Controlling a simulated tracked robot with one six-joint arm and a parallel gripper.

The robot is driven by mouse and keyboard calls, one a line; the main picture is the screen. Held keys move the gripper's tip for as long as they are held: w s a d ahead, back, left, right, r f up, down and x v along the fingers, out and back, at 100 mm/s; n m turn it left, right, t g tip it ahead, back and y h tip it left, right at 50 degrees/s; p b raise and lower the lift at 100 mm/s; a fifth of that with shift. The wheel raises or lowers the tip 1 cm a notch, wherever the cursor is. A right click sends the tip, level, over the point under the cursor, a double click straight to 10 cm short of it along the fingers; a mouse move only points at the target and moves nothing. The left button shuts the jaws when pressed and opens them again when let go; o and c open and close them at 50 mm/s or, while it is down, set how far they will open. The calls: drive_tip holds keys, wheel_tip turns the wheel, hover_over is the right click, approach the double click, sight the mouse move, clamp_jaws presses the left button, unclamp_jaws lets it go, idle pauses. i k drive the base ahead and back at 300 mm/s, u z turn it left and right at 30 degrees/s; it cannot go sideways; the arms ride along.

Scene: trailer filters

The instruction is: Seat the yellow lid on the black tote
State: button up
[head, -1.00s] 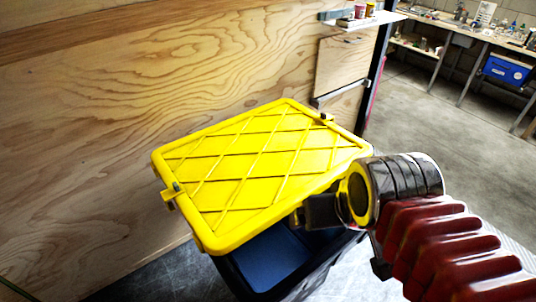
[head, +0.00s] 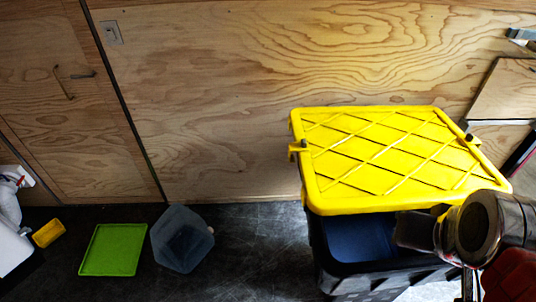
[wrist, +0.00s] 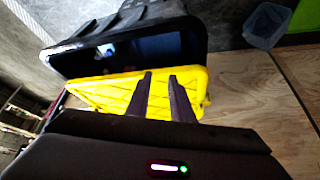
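The yellow lid (head: 390,150), with a diamond rib pattern, lies over the back of the black tote (head: 385,278). It is set back and looks tilted, leaving the tote's front opening and blue inside uncovered. Clips show on the lid's left and right edges. My gripper (head: 408,230) is at the lid's front right edge, above the tote's opening. In the wrist view, the fingers of my gripper (wrist: 160,76) stand apart in front of the lid (wrist: 112,92), with yellow showing between them. The tote's rim (wrist: 75,45) shows beyond. Contact between fingers and lid is unclear.
A plywood wall (head: 220,100) stands close behind the tote. On the dark floor to the left are a clear bluish bin (head: 180,240), a green lid (head: 112,250) and a small yellow object (head: 48,233). Floor between bin and tote is clear.

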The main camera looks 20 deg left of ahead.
sight(370, 159)
drive_tip(key=u, duration=0.4)
drive_tip(key=k, duration=0.55)
drive_tip(key=u, duration=0.85)
drive_tip(key=k, duration=0.6)
drive_tip(key=u, duration=0.45)
drive_tip(key=i, duration=1.5)
drive_tip(key=z, duration=0.75)
drive_tip(key=i, duration=0.8)
drive_tip(key=z, duration=0.3)
